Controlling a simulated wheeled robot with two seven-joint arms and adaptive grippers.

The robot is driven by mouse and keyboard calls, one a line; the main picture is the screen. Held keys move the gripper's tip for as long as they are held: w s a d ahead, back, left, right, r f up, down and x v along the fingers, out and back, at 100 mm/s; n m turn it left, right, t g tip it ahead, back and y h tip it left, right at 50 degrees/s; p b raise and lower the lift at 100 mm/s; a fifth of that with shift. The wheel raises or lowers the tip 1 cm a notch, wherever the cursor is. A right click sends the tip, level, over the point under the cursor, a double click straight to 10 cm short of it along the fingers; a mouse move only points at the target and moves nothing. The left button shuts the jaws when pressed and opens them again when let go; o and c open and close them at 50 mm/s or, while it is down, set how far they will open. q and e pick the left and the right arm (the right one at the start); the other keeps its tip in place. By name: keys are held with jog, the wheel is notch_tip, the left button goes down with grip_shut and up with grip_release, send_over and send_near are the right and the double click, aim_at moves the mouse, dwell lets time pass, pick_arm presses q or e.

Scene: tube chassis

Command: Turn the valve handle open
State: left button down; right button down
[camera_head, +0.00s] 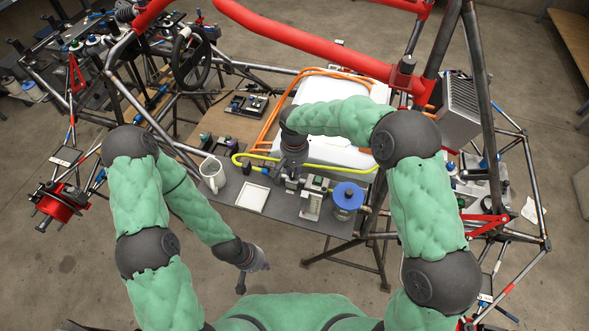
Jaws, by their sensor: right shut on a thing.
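My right gripper (291,181) reaches down from above to the back middle of the grey board. It is shut at a small fitting between the yellow hose and the meter-like blocks. The valve handle is mostly hidden by the gripper, so its angle cannot be told. A yellow hose (335,168) runs on both sides of the gripper, with a small blue fitting (264,171) just left of it. My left gripper (242,285) hangs low in front of the board, apart from everything, and its fingers are too small to read.
A white box (330,151) with orange cables lies behind. Red and grey chassis tubes surround the area.

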jog(key=n, duration=0.3)
jog(key=shift+w+r+n+p, duration=0.1)
jog(key=shift+n+p, duration=0.2)
jog(key=shift+n, duration=0.1)
jog(key=n, duration=0.3)
jog(key=shift+n+p, duration=0.3)
jog(key=shift+p, duration=0.05)
jog(key=n+p, duration=0.1)
jog(key=n, duration=0.3)
jog(key=shift+w+a, duration=0.1)
jog(key=shift+w, duration=0.05)
jog(key=shift+a+n+p, duration=0.1)
jog(key=shift+n+p, duration=0.25)
jog(key=shift+n, duration=1.65)
jog(key=c, duration=1)
grip_release()
jog(key=shift+c, duration=0.2)
